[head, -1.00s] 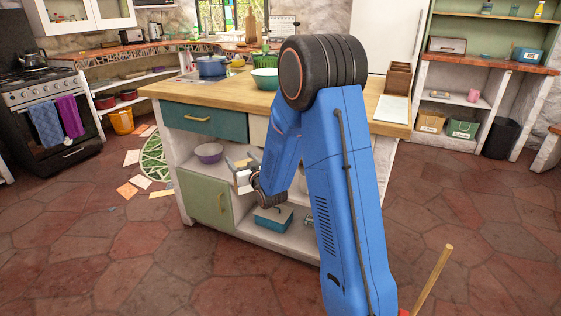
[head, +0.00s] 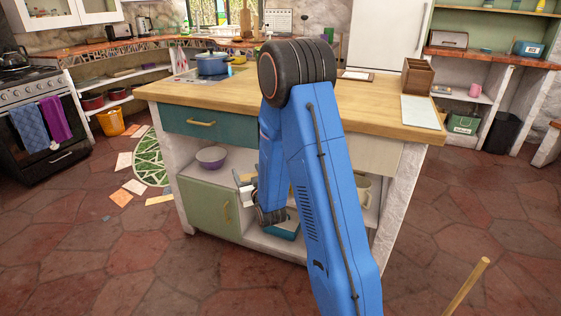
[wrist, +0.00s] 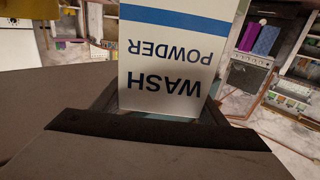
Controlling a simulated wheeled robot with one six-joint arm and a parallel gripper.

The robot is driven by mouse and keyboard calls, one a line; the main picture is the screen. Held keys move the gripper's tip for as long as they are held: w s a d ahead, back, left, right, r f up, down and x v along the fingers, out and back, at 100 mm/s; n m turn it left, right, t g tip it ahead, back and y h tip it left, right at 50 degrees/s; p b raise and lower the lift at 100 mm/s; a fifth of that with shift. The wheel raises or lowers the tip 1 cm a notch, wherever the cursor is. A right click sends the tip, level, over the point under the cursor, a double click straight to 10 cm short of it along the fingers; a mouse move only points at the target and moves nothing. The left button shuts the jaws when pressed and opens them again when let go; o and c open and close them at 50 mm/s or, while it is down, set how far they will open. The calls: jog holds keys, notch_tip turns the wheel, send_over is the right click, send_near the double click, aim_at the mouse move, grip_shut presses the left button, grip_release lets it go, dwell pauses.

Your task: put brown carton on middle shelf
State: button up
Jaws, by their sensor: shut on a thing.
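My gripper (wrist: 165,112) is shut on a white wash powder box (wrist: 175,60) with a blue stripe and upside-down lettering in the wrist view. In the head view the gripper (head: 245,180) is small and partly behind my blue arm, in front of the island's open shelving. The held white box (head: 247,194) shows only in part there. I cannot make out a brown carton in the current frames. The island shelf (head: 188,171) carries a purple bowl (head: 211,157). I cannot tell which shelf is the middle one.
A teal box (head: 287,228) stands on the island's lower shelf, beside the green cabinet door (head: 212,208). The wooden worktop (head: 200,92) carries a blue pot (head: 212,64) and a wooden organiser (head: 418,76). Shelving at right holds a green box (head: 463,123).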

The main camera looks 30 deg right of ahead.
jog(key=w+d+f, duration=0.3)
jog(key=w+d, duration=0.8)
jog(key=d, duration=0.3)
jog(key=shift+w+f, duration=0.2)
jog(key=shift+w, duration=0.05)
jog(key=shift+f, duration=0.1)
jog(key=o, duration=1.9)
jog(key=s, duration=0.4)
jog(key=s+a, duration=0.1)
jog(key=s, duration=0.7)
jog(key=shift+a, duration=0.25)
